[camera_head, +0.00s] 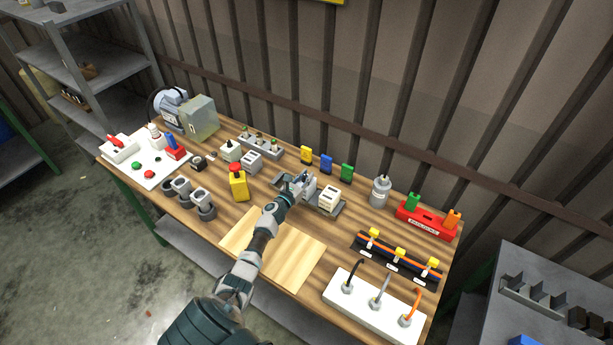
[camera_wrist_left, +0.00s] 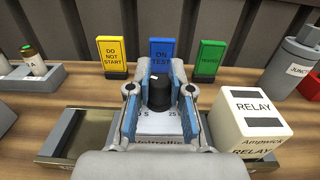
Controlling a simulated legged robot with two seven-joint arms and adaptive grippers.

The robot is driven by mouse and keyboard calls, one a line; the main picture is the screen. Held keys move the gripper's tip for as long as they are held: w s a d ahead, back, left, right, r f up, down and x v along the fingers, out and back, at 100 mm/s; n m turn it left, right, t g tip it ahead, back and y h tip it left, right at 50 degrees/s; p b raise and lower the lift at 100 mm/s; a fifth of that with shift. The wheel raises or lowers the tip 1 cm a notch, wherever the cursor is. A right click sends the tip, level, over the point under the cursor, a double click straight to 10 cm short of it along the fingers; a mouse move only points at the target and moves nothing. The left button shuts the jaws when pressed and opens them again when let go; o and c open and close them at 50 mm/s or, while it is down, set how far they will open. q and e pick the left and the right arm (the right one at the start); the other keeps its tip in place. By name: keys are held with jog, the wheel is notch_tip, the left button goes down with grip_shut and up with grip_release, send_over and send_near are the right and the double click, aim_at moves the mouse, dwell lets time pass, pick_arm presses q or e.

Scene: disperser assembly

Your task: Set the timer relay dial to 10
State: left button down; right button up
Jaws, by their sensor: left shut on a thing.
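The timer relay (camera_wrist_left: 160,124) is a white block with printed scale marks, partly hidden by my gripper in the left wrist view. Its black dial (camera_wrist_left: 159,94) stands up between the fingers. My left gripper (camera_wrist_left: 160,98) is shut on the dial, with a blue-padded finger on each side. In the head view my left gripper (camera_head: 298,183) is over the timer relay, which it largely covers. The dial's pointer setting cannot be read. My right gripper is not in view.
A white block marked RELAY (camera_wrist_left: 252,122) stands close to the right on the metal rail (camera_wrist_left: 58,138). Yellow (camera_wrist_left: 113,55), blue (camera_wrist_left: 162,52) and green (camera_wrist_left: 209,57) signs stand behind. A wooden board (camera_head: 290,258) lies in front, under my left arm.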

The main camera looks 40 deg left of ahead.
pick_arm(q)
jog(key=shift+a+f+h, duration=0.15)
jog(key=shift+h, duration=0.35)
jog(key=shift+d+m, duration=0.25)
jog(key=shift+m, duration=0.05)
jog(key=shift+d, duration=0.1)
jog(key=c, duration=1)
grip_release()
jog(key=shift+c, duration=0.2)
jog(key=shift+a, duration=0.2)
jog(key=shift+s, duration=0.1)
jog(key=s, duration=1.1)
jog(key=shift+s+d, duration=0.3)
jog(key=shift+s, duration=0.05)
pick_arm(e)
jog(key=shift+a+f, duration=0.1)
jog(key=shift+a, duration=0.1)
